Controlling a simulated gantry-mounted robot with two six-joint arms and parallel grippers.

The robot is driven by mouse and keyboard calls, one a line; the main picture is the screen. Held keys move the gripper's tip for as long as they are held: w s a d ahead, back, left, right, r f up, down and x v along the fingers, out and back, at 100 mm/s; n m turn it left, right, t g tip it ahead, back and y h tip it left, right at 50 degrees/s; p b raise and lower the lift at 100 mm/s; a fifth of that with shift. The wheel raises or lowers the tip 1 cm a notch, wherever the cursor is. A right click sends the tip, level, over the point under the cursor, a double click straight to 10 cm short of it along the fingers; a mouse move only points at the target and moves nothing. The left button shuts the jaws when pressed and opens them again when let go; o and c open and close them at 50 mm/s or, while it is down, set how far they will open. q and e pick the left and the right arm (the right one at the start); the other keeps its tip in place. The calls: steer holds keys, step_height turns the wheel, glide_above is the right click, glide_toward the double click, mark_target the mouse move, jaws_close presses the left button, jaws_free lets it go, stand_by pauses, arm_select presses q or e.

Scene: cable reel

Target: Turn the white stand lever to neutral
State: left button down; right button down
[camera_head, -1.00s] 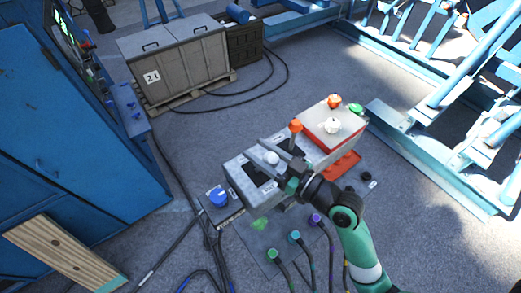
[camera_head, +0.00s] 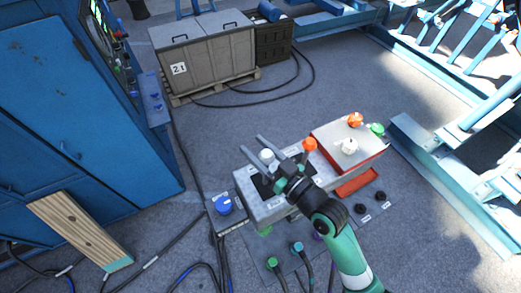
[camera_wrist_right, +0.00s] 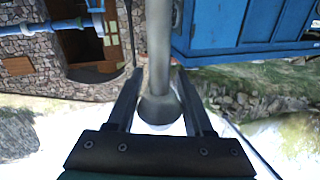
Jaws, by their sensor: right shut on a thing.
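The white-knobbed lever (camera_head: 267,156) stands on the grey control stand (camera_head: 253,207), rising from a dark slot panel. My right gripper (camera_head: 252,144) has its two fingers on either side of this lever, near the knob, and is shut on it. In the right wrist view the lever's grey rod and pale rounded knob (camera_wrist_right: 160,108) lie between the fingers. An orange-knobbed lever (camera_head: 310,145) stands just right of the gripper. The lever's base and its position marking are partly hidden by my wrist. My left gripper is not in view.
A raised box with a white knob (camera_head: 348,146), an orange knob (camera_head: 355,119) and a green button (camera_head: 377,129) adjoins the stand. A blue knob (camera_head: 224,205) sits at left. Cables lie in front.

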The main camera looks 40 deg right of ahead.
steer(key=shift+f, duration=0.65)
steer(key=c, duration=0.6)
jaws_free()
steer(key=shift+s, duration=0.1)
steer(key=shift+o, duration=1.4)
steer(key=shift+s+d, duration=0.1)
steer(key=shift+r, duration=0.15)
steer(key=s+b, duration=0.2)
steer(key=s, duration=0.9)
steer(key=shift+s+d, duration=0.25)
steer(key=shift+d, duration=0.15)
steer(key=shift+r, duration=0.1)
